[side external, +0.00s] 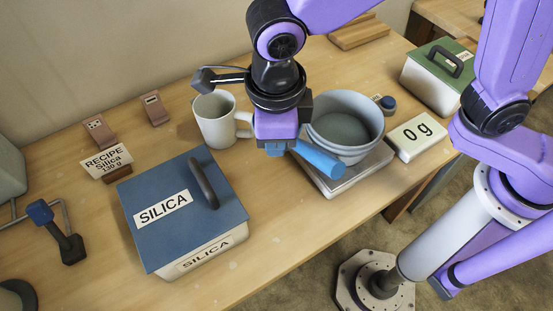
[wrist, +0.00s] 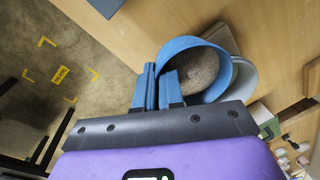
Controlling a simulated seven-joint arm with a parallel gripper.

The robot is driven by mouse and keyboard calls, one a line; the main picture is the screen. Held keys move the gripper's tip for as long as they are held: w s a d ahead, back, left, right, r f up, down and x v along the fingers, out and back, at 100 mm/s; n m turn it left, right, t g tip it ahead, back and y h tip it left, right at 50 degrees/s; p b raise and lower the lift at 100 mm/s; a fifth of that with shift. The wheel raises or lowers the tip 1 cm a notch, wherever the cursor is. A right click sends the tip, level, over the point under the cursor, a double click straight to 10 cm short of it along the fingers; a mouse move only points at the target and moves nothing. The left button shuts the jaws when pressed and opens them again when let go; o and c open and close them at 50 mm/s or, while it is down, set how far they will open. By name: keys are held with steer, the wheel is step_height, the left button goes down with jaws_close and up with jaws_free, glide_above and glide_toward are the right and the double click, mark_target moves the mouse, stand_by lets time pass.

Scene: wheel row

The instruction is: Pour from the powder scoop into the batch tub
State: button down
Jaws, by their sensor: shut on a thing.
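The blue powder scoop (side external: 320,159) is held by my gripper (side external: 275,148), which is shut on its handle. In the wrist view the scoop (wrist: 229,72) holds grainy grey-brown powder (wrist: 196,70), and my gripper (wrist: 160,88) grips it at the handle. The batch tub is a round grey bowl (side external: 372,142) on the scale; its visible inside looks empty. The scoop overlaps the tub's near left side in the side view; the gap between them is unclear. A small part of the tub (wrist: 246,78) shows behind the scoop in the wrist view.
The scale (side external: 345,182) has a display (side external: 417,132) reading "0 g". A white mug (side external: 214,122) stands left of my gripper. A closed blue-lidded SILICA bin (side external: 165,222) is front left. The recipe card (side external: 107,161) reads Silica 130 g. A green-lidded bin (side external: 432,75) is back right.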

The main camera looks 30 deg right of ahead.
steer(key=m, duration=0.1)
steer(key=d+m, duration=0.1)
steer(key=shift+w+d+m, duration=0.25)
steer(key=shift+w+m, duration=0.15)
steer(key=w+d+n+y, duration=0.2)
steer(key=d+n, duration=1.8)
steer(key=d, duration=0.6)
step_height(320, 180, down, 5)
steer(key=shift+f, duration=0.2)
steer(key=shift+a, duration=0.1)
